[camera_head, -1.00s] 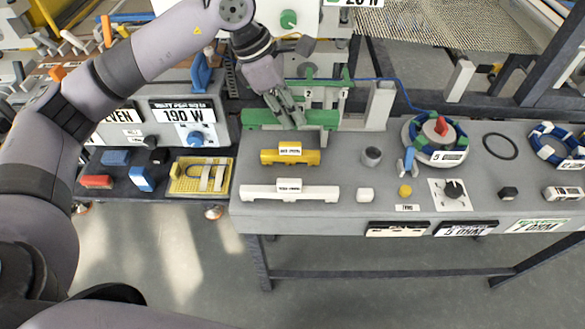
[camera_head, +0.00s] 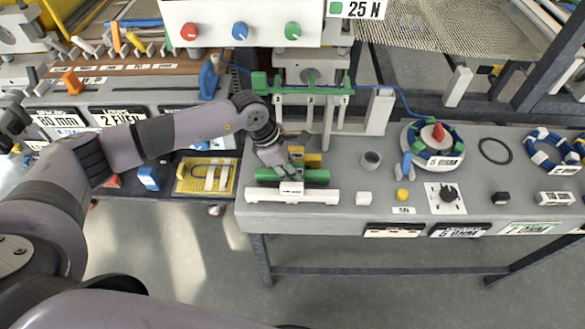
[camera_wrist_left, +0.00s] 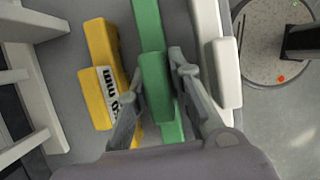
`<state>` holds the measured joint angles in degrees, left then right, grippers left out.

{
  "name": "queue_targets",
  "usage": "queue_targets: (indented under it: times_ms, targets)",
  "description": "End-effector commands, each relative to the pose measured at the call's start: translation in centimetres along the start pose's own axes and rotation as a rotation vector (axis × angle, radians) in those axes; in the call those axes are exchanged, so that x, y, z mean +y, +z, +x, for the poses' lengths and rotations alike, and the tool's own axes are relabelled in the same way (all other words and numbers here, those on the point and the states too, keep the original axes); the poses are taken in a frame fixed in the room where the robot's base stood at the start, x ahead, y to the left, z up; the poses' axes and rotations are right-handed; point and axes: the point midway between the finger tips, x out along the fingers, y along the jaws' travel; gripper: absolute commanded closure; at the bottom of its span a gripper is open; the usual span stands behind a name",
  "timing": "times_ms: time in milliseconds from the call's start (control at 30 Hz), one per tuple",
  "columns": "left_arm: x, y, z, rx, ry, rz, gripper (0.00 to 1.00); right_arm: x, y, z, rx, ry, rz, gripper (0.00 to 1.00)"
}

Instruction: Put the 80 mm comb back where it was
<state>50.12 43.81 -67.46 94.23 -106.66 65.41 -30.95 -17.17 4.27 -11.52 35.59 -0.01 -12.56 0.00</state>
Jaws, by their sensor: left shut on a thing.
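My left gripper (camera_head: 293,165) is shut on a green comb (camera_head: 312,176), a long bar, over the front left of the grey bench. The left wrist view shows the green block (camera_wrist_left: 156,88) between both fingers (camera_wrist_left: 157,66). No label shows on it, so I cannot read its size. The yellow comb (camera_head: 313,159) is behind it, partly hidden by the gripper; its label (camera_wrist_left: 108,82) reads partly "mm" in the wrist view. The white comb (camera_head: 318,196) lies in front, parallel to it. I cannot tell whether the green comb touches the bench. My right gripper is out of view.
A rack with a green top bar (camera_head: 340,91) and white posts stands behind. A blue-and-green ring with a red knob (camera_head: 438,132) stands farther right.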

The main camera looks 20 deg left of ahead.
Motion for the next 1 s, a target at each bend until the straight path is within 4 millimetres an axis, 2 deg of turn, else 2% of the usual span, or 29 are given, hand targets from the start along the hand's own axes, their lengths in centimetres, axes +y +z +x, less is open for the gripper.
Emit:
queue_targets:
  times_ms: [367, 400, 600, 667, 1000]
  targets:
    - [0.05, -0.28, 0.7, -0.001, 0.002, 0.0, 1.0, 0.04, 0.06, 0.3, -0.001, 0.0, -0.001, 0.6]
    - [0.04, -0.24, 0.54, -0.001, 0.002, 0.0, 0.78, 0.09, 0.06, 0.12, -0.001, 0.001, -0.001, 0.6]
    - [0.04, -0.24, 0.51, 0.0, 0.002, 0.0, 0.64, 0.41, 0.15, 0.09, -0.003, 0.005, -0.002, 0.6]
    - [0.04, -0.24, 0.51, 0.0, 0.002, 0.0, 0.6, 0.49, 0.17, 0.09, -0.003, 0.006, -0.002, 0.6]
    - [0.05, -0.13, 0.25, 0.0, 0.002, 0.0, 0.6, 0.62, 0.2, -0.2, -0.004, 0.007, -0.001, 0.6]
